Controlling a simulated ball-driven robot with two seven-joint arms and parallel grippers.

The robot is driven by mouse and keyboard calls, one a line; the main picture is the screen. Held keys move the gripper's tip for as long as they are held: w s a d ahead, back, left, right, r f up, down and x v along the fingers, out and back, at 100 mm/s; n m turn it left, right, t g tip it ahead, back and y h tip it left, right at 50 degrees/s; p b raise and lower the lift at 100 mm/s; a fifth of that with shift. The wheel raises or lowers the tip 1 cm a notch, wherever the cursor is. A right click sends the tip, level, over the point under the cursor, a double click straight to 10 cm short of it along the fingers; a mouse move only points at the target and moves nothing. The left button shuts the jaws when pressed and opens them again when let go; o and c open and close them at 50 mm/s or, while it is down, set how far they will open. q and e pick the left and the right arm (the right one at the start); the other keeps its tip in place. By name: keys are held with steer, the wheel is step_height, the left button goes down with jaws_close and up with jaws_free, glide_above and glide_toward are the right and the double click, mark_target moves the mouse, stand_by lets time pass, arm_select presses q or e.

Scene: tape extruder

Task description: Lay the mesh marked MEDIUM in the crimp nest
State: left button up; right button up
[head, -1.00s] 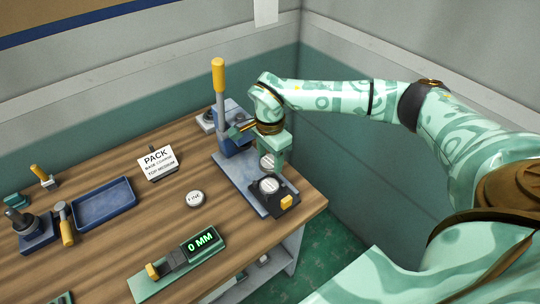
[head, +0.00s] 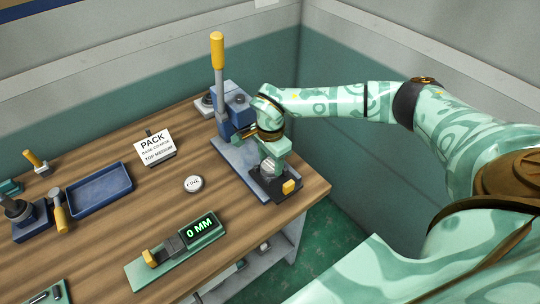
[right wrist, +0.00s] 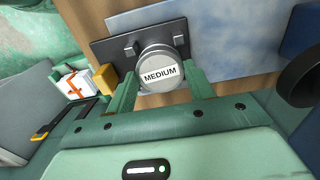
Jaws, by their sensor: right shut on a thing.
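The mesh marked MEDIUM (right wrist: 160,75) is a round grey disc with a white label, held between the two fingers of my right gripper (head: 270,158). It also shows in the head view (head: 268,166), just over the crimp nest (head: 290,192). The nest is a dark block with a yellow knob at the front end of the press's blue-grey plate (head: 240,165). In the right wrist view the disc overlaps the dark nest (right wrist: 115,50). Whether it touches the nest is hard to tell, and the nest's seat is hidden under it. My left gripper is out of view.
The press's blue column and yellow-topped lever (head: 217,52) stand behind my right gripper. A disc marked FINE (head: 193,183), a PACK sign (head: 156,146), a gauge reading 0 MM (head: 200,229) and an empty blue tray (head: 100,190) are to the left. The wall is close behind.

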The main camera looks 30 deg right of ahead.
steer(key=shift+f, duration=0.15)
steer(key=o, duration=1.4)
steer(key=shift+c, duration=0.2)
step_height(320, 180, up, 16)
steer(key=p, duration=0.2)
